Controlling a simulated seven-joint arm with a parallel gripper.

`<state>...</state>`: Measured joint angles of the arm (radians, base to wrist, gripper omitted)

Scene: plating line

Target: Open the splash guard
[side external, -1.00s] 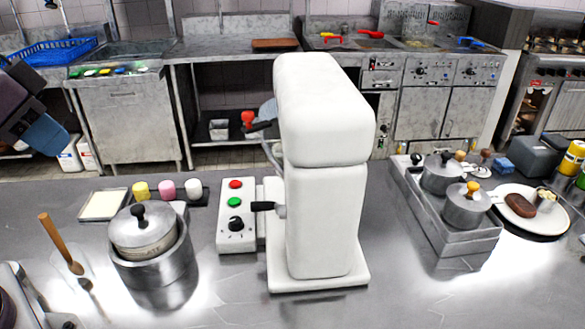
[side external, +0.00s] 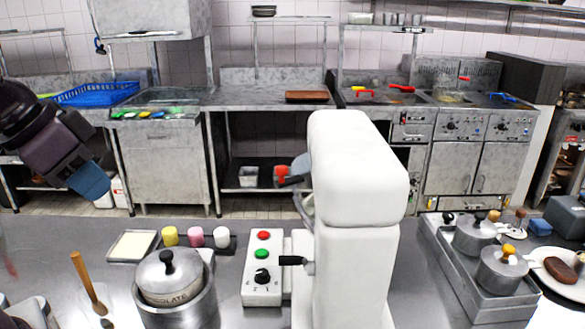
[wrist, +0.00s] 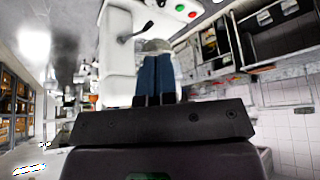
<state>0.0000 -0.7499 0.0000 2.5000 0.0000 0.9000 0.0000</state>
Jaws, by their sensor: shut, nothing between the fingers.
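The white stand mixer (side external: 360,180) stands on the grey counter, seen from its back and side. A greyish curved piece, which looks like the splash guard (side external: 302,166), shows at the left of its head, mostly hidden behind the body. A red part and a black handle show beside it. In the wrist view a grey rounded piece (wrist: 157,45) lies beyond my fingertips, below the white mixer body; I cannot tell if it is the guard. My gripper (side external: 92,188), with blue fingers, is at the far left, apart from the mixer. Its fingers (wrist: 155,62) are together and empty.
A control box (side external: 263,268) with red and green buttons stands left of the mixer. A lidded pot (side external: 178,300), colored jars and a tray (side external: 132,245) are on the left counter. A tray with pots (side external: 487,290) stands right. Clear space lies between my gripper and the mixer.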

